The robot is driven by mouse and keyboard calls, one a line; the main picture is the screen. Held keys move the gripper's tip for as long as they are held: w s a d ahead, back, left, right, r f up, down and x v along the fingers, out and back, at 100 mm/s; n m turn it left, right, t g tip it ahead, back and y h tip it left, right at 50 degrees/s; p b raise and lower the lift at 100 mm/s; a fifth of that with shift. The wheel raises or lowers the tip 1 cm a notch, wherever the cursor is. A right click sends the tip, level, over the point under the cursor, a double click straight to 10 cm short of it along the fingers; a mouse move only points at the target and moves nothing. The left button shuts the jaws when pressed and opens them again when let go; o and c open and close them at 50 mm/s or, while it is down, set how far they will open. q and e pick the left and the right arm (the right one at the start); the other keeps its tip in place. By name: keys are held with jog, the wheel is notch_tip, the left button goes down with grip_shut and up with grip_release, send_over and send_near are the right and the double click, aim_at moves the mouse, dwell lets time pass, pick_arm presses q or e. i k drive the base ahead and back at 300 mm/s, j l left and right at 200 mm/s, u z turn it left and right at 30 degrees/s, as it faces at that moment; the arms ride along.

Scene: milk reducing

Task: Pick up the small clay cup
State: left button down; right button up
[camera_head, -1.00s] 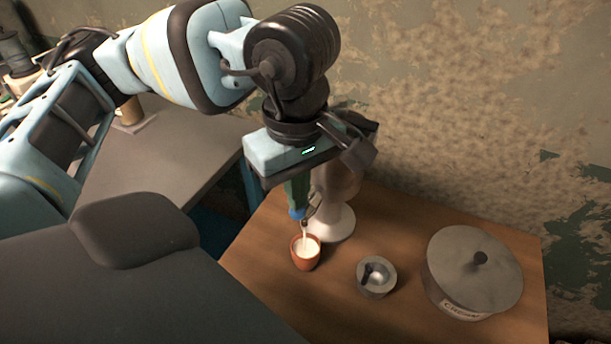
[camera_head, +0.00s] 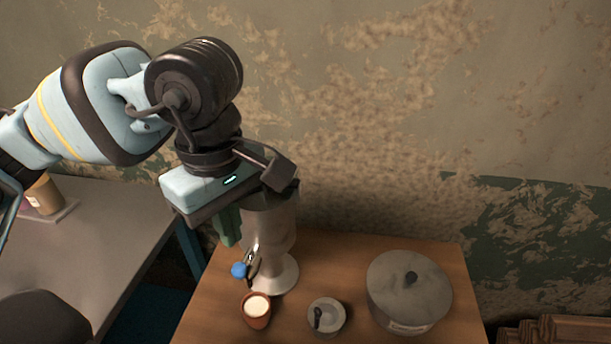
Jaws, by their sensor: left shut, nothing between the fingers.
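The small clay cup (camera_head: 257,317) stands upright on the wooden table, with white milk showing inside it. Behind it is a pale metal vessel on a round foot (camera_head: 275,278), with a small spout (camera_head: 252,264) and a blue knob (camera_head: 238,270) above the cup. My left gripper (camera_head: 230,242) points down, shut and empty, just above and left of the knob and apart from the cup. Its body hides part of the vessel's top. My right gripper is not in view.
A small metal bowl (camera_head: 338,322) with a dark-handled item stands right of the cup. A large lidded pot (camera_head: 420,276) is farther right. A grey table (camera_head: 110,225) with a tan cup (camera_head: 43,195) is at the left. The wall rises behind the wooden table.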

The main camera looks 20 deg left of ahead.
aim_at(255, 307)
jog(key=k, duration=1)
